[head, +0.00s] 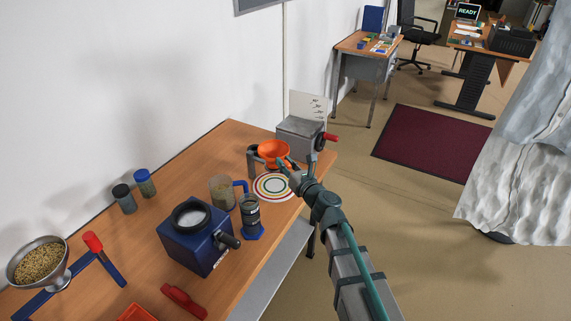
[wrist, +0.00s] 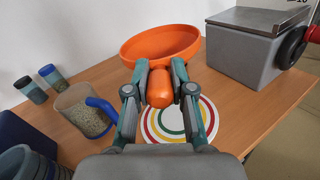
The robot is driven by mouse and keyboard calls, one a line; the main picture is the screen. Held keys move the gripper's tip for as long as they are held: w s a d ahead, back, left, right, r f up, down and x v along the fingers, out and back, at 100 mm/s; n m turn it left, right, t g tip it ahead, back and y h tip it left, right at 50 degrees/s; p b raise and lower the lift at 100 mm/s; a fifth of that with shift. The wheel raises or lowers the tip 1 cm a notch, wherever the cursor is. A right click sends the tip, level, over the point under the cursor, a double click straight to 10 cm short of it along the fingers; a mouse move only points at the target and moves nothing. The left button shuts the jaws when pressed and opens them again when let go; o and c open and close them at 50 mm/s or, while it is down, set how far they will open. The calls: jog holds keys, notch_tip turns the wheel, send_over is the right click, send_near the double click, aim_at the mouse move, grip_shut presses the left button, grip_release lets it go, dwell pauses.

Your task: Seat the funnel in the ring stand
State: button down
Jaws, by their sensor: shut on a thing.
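The orange funnel (head: 275,149) is at the far end of the wooden table, in front of the grey box. In the wrist view its wide bowl (wrist: 160,43) faces up and away from me, and its rounded narrow end (wrist: 160,89) is between my fingers. My gripper (head: 284,166) is shut on that narrow end. A dark grey upright piece (head: 252,162) beside the funnel's left side may be the ring stand. The funnel hides much of it, so I cannot tell whether they touch. The wrist view does not clearly show a stand.
A ringed round mat (head: 273,187) lies below the funnel. The grey box (head: 299,138) with a red-handled crank stands behind. A blue-handled jug (head: 221,191), a dark cylinder (head: 250,214) and a blue machine (head: 199,238) stand nearer. Two jars (head: 133,193) are near the wall.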

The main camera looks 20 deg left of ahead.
jog(key=shift+f, duration=0.2)
jog(key=c, duration=0.9)
grip_release()
